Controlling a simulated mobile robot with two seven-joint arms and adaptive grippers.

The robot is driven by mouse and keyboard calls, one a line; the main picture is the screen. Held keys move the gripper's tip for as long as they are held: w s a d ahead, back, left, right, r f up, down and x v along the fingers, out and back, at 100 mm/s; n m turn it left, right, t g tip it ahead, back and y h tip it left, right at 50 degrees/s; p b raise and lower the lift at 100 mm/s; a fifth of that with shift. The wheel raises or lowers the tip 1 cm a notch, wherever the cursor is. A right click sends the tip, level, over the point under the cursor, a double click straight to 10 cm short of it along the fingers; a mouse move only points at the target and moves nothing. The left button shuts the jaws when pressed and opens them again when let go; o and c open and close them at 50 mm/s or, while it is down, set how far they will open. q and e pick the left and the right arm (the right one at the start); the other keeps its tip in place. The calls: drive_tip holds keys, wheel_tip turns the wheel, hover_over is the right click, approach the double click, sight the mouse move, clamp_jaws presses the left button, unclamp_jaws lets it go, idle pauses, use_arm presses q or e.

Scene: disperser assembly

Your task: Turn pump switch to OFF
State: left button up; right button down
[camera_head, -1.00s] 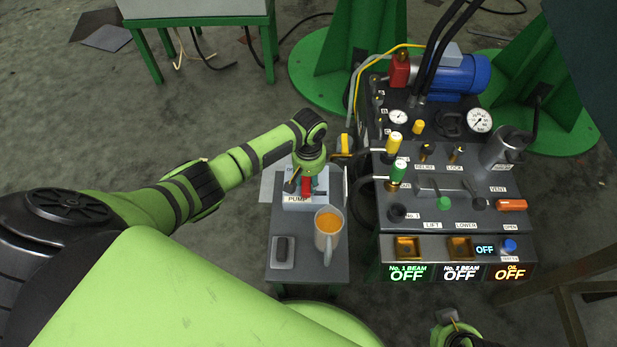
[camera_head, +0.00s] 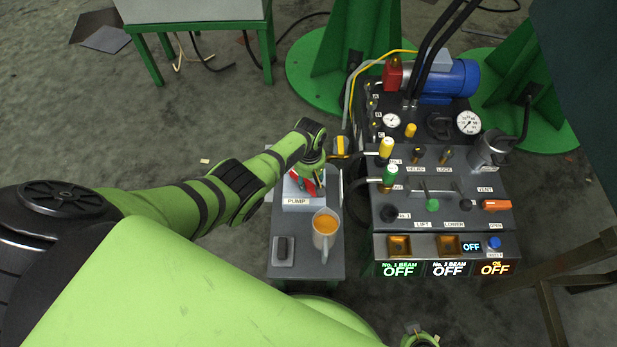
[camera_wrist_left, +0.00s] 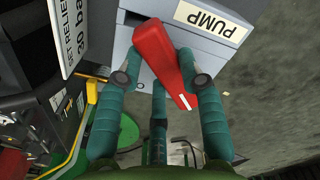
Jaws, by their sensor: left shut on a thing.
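The pump switch has a red lever handle (camera_wrist_left: 165,58) with a white mark at one end. It sits on a grey box (camera_head: 303,206) labelled PUMP, on the small dark table. My left gripper (camera_wrist_left: 160,79) has its teal fingers on either side of the red handle and is shut on it. In the head view my left gripper (camera_head: 311,178) comes down over the box and hides most of the switch; a bit of red shows beside it. The handle lies at a slant in the wrist view.
An orange-filled mug (camera_head: 326,232) stands on the small table (camera_head: 318,268) close in front of the pump box, beside a dark rocker switch (camera_head: 284,250). The control panel (camera_head: 455,215) with valves and gauges stands to the right.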

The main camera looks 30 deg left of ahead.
use_arm(q)
drive_tip(key=n, duration=0.4)
drive_tip(key=shift+w+f+n, duration=0.1)
drive_tip(key=shift+w+n, duration=0.1)
drive_tip(key=shift+n, duration=0.1)
drive_tip(key=n, duration=0.3)
drive_tip(key=shift+w+a, duration=0.15)
drive_tip(key=shift+a, duration=0.05)
drive_tip(key=shift+n, duration=0.5)
drive_tip(key=shift+a, duration=0.1)
drive_tip(key=o, duration=1.2)
drive_tip(key=shift+c, duration=0.2)
drive_tip(key=shift+w, duration=0.1)
